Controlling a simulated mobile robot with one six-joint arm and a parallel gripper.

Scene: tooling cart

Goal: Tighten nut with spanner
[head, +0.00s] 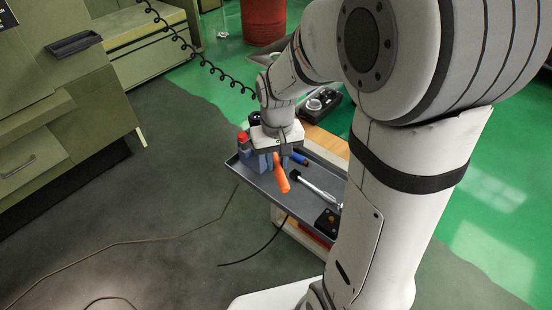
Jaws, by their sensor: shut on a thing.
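My gripper (277,152) is low over the grey tray (262,182) of the tooling cart. Its fingers are shut on a tool with an orange handle (281,174), which slants down towards the tray's front. The tool's other end is hidden by the gripper, so I cannot tell whether it is a spanner. A silver, long-handled tool (318,190) lies in the tray to the right, partly hidden by my arm. I cannot make out a nut.
A red-capped container (243,142) stands at the tray's left end. A blue object (299,158) lies behind the orange handle. A black box (328,222) sits at the tray's right. A dark device (320,104) stands behind. Green cabinets (60,90) stand at left; cables cross the floor.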

